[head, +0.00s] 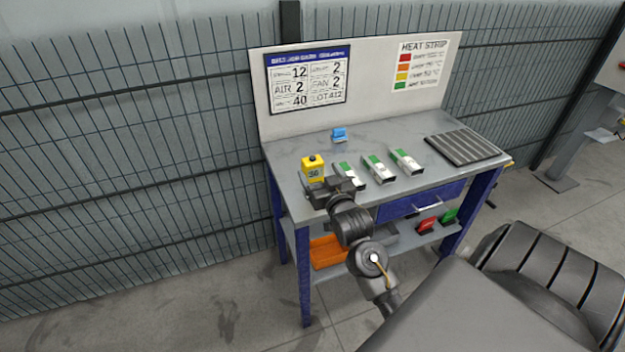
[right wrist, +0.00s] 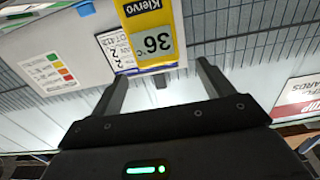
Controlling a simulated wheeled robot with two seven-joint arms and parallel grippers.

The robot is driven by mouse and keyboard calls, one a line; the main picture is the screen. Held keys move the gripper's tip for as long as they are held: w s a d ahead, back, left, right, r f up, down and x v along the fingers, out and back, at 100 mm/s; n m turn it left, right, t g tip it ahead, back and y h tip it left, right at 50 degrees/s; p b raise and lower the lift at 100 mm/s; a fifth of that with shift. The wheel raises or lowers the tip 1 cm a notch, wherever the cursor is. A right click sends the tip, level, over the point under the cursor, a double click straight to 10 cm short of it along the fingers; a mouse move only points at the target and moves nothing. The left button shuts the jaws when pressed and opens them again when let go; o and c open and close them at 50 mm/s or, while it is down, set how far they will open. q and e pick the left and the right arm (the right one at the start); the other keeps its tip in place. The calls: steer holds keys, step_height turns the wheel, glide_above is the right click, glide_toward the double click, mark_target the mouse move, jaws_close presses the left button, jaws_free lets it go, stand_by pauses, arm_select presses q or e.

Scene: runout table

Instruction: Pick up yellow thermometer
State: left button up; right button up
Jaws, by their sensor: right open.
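The yellow thermometer (head: 312,168) stands upright near the left end of the grey table (head: 290,160). In the right wrist view the thermometer (right wrist: 150,30) appears large, with a grey display reading 36 °C. My right gripper (head: 328,187) is just in front of it at the table's near left edge. In the right wrist view my right gripper (right wrist: 162,70) is open, its fingers apart and empty. The thermometer shows in line with the gap, around and beyond the fingertips; no grip on it is visible. My left gripper is not in view.
Three white and green devices (head: 378,168) lie right of the thermometer, the nearest close to my right gripper. A small blue item (head: 339,134) sits behind. A dark ribbed mat (head: 465,147) lies at the right. A back panel (head: 372,75) stands behind the table.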

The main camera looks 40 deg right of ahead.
mark_target(315, 165)
steer(key=x, duration=0.3)
steer(key=shift+w, duration=0.15)
steer(key=x, duration=0.1)
steer(key=p+x, duration=0.1)
steer(key=x, duration=0.1)
steer(key=p+x, duration=0.1)
steer(key=shift+w+d+f, duration=0.2)
steer(key=shift+f, duration=0.1)
steer(key=shift+w+d+f, duration=0.1)
steer(key=shift+w, duration=0.2)
steer(key=c, duration=1.1)
steer(key=shift+o, duration=0.2)
steer(key=shift+r, duration=0.2)
